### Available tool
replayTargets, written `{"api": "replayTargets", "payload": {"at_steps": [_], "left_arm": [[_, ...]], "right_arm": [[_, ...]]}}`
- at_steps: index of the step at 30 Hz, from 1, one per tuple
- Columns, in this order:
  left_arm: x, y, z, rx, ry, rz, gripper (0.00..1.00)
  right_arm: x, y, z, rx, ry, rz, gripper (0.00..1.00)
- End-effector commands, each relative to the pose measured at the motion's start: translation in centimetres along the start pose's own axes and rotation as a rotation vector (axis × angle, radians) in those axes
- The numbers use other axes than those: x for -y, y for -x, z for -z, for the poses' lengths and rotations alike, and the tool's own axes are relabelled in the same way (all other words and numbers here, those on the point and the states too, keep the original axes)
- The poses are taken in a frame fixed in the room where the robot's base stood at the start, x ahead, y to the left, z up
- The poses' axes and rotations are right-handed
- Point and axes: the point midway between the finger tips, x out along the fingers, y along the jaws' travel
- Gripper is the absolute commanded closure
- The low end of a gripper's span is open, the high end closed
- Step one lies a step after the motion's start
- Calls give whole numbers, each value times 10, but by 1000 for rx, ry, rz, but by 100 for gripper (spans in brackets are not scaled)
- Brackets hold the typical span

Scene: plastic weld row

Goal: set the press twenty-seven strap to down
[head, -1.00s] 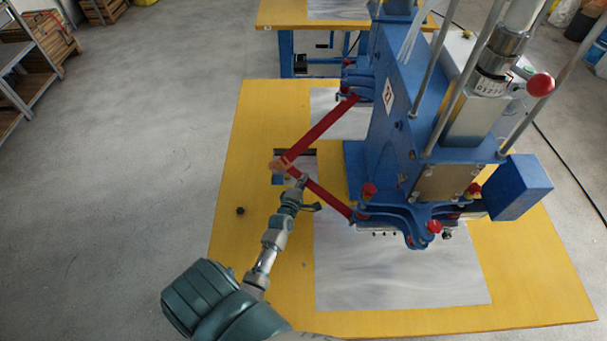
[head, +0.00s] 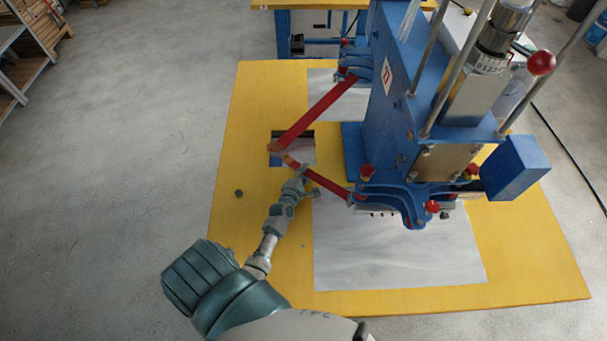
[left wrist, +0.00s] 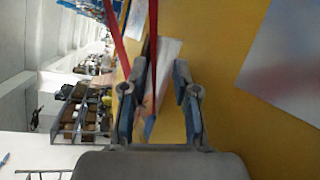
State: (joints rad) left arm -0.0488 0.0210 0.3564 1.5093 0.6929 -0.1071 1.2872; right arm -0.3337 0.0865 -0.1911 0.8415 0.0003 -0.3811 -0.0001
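The blue press (head: 385,150) stands on a yellow table (head: 255,95). A red strap runs out from its left side as a sideways V, with a far arm (head: 318,112) and a near arm (head: 320,178) meeting at a brownish joint (head: 278,149). The near arm ends at the blue bracket low on the press. My left gripper (head: 308,181) is at the near arm, just right of the joint. In the left wrist view the left gripper (left wrist: 155,85) has its fingers apart, with red strips (left wrist: 152,45) beyond and between them. Contact is unclear. My right gripper is out of view.
A rectangular table opening (head: 304,150) lies beside the strap joint. Grey sheets (head: 400,255) lie around the press. Red knobs (head: 542,61) and upright rods are on the press. The table's left part is mostly clear.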

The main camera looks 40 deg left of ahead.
Motion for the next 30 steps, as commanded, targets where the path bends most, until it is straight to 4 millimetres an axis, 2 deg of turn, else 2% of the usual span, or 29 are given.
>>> {"api": "replayTargets", "payload": {"at_steps": [5,12,18,23,30], "left_arm": [[1,20,0,-1,0,1,71],[2,74,2,-2,1,4,71],[3,107,1,-1,-1,5,71],[2,118,1,-1,1,4,71],[2,118,1,-1,1,4,71]], "right_arm": [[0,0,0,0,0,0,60],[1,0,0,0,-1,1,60],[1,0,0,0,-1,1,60],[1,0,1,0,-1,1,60],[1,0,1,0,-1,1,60]]}}
